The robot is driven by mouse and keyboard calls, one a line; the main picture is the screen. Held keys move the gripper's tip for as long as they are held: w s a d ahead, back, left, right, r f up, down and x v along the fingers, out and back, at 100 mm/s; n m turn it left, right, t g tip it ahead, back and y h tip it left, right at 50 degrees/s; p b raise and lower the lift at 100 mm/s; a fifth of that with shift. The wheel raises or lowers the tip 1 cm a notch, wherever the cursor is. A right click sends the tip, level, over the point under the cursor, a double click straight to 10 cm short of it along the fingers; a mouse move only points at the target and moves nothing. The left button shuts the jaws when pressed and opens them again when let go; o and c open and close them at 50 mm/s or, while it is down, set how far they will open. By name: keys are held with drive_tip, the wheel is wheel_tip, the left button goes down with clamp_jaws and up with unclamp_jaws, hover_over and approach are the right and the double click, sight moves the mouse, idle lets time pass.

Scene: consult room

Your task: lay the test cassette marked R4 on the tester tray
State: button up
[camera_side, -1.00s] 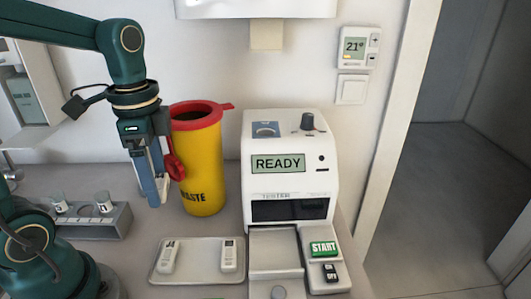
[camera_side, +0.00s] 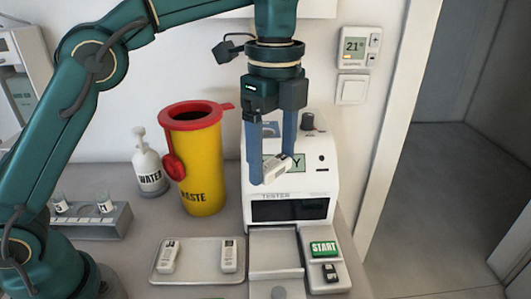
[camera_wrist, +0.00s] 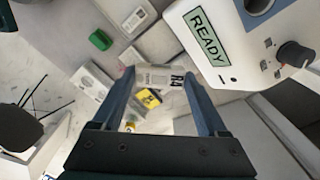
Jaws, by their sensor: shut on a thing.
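My gripper (camera_side: 273,170) is shut on a white test cassette (camera_side: 278,167), held in the air in front of the tester's upper face. In the wrist view the cassette (camera_wrist: 158,77) shows the mark R4 between the fingertips. The white tester (camera_side: 318,188) stands at the back wall; its READY screen shows in the wrist view and is partly covered by the cassette in the side view. The pale tester tray (camera_side: 276,245) sticks out at the front, below the held cassette and apart from it. No cassette shows on it.
A grey dish (camera_side: 198,262) with two other cassettes lies left of the tester tray. A yellow WASTE bin (camera_side: 203,175) and a WATER bottle (camera_side: 150,168) stand farther left, with a vial rack (camera_side: 92,222). A green START button (camera_side: 323,248) is right of the tray.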

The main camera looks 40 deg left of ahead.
sight(274, 251)
drive_tip(key=shift+d+f, duration=0.1)
drive_tip(key=shift+d, duration=0.25)
drive_tip(key=shift+f, duration=0.3)
wheel_tip(274, 251, down, 17)
drive_tip(key=shift+w+f, duration=0.1)
drive_tip(key=shift+f, duration=0.15)
drive_tip(key=o, duration=1)
